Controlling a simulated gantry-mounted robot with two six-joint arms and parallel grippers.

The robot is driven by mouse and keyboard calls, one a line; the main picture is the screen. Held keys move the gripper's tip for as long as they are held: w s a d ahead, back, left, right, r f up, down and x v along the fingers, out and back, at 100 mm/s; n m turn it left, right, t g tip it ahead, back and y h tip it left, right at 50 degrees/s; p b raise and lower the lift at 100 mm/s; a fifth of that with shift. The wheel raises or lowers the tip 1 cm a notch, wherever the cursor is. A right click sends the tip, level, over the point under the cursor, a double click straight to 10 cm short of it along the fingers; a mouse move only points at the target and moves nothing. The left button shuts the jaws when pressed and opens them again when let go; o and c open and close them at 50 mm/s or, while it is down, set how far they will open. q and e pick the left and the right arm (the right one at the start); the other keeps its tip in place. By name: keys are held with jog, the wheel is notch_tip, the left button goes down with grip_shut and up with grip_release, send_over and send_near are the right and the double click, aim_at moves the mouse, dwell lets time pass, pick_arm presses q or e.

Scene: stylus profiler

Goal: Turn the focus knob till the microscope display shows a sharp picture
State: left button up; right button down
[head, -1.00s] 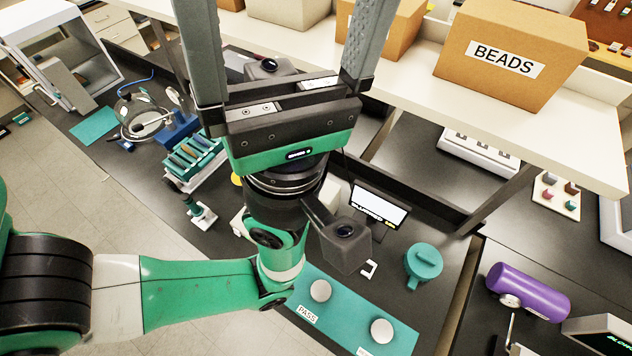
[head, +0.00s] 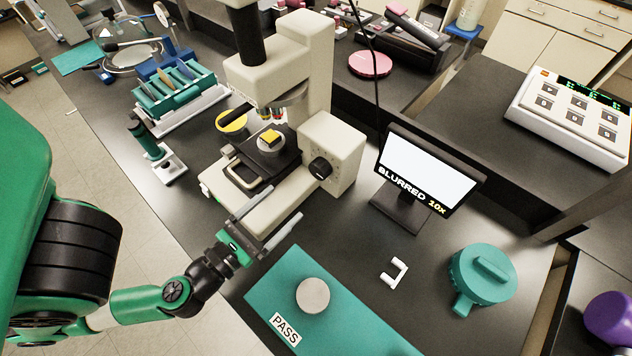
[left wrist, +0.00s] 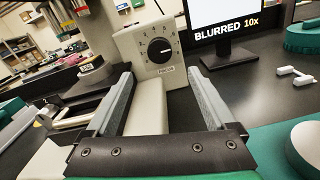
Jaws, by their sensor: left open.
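The white microscope (head: 315,60) stands at the middle of the bench. In the left wrist view the knob (left wrist: 159,50) has a dial scale and a FOCUS label. The microscope display (head: 428,172) reads BLURRED 10x; its screen also shows in the left wrist view (left wrist: 226,30). My left gripper (head: 275,213) is open and empty, in front of the microscope base, below and short of the knob. Its fingers point toward the knob block, not touching the knob. My right gripper is not in view.
A teal PASS mat (head: 275,290) with a grey disc (head: 312,295) lies near my left gripper. A white bracket (head: 393,273) and a teal lidded pot (head: 482,275) stand right of it.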

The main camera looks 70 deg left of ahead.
aim_at(316, 172)
pick_arm(q)
jog(key=p+x, duration=0.2)
jog(key=x, duration=0.1)
jog(key=p+x, duration=0.2)
jog(key=x, duration=0.2)
jog(key=p+x, duration=0.3)
jog(key=x, duration=0.1)
jog(key=shift+w+r, duration=0.1)
jog(key=shift+r, duration=0.2)
jog(key=shift+w+a+f, duration=0.15)
jog(key=shift+w+a, duration=0.05)
jog(key=shift+w, duration=0.05)
jog(key=c, duration=1.4)
